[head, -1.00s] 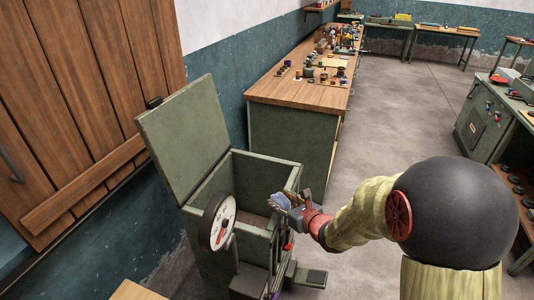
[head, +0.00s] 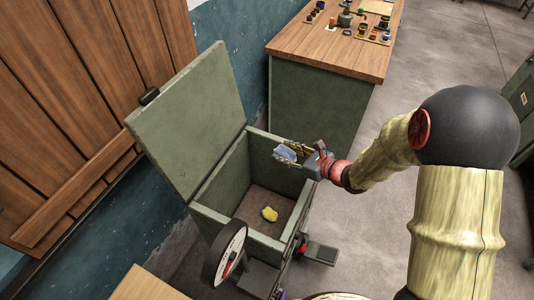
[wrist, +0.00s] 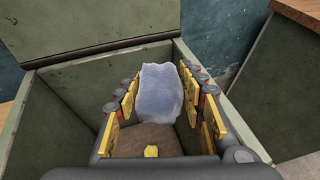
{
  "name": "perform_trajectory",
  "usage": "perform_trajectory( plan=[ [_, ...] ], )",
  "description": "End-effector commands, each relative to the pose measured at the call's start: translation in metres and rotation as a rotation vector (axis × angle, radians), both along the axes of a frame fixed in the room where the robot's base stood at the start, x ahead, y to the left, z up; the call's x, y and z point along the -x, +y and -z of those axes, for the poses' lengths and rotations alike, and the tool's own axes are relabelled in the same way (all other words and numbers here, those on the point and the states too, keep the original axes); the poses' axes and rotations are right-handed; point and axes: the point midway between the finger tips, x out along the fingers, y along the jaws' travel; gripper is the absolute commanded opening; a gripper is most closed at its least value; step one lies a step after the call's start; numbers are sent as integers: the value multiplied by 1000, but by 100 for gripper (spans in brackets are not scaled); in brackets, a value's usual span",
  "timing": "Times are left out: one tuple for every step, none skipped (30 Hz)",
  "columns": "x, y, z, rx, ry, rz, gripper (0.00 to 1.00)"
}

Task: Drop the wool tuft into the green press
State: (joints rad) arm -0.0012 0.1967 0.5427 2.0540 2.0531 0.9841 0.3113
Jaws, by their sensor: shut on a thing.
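The green press (head: 222,187) is an open-topped box with its lid (head: 190,122) raised at the left. My gripper (head: 291,154) is above the right part of its opening, shut on a pale blue-grey wool tuft (head: 284,152). In the wrist view the tuft (wrist: 161,92) sits between the yellow-padded fingers, with the press interior below and behind it. A small yellow lump (head: 270,214) lies on the brown press floor; it also shows in the wrist view (wrist: 151,151).
A round dial (head: 225,254) is on the press's near side. A wooden-topped bench (head: 320,52) with small items stands behind, close to the press. A wooden door (head: 75,90) is at the left. Grey floor lies open at the right.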

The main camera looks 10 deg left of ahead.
Motion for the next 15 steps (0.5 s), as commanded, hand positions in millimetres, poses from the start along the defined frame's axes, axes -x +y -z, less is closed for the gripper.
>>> perform_trajectory(
  plan=[
    [9, 17, -3, -2, 5, -59, 25],
    [14, 25, -1, -4, 7, -90, 25],
    [20, 35, -1, -7, 8, -126, 25],
    [25, 41, 0, -9, 10, -150, 25],
    [29, 46, 1, -10, 12, -170, 25],
    [33, 52, 1, -12, 13, -193, 25],
    [35, 55, 2, -14, 12, -207, 25],
    [38, 58, 2, -15, 14, -220, 25],
    [40, 61, 4, -15, 15, -231, 25],
    [41, 62, 4, -15, 16, -236, 25],
    [42, 63, 5, -16, 16, -240, 25],
    [42, 63, 7, -16, 15, -243, 25],
    [42, 63, 8, -17, 16, -244, 25],
    [42, 63, 10, -17, 16, -244, 25],
    [42, 63, 13, -16, 15, -243, 25]
  ],
)
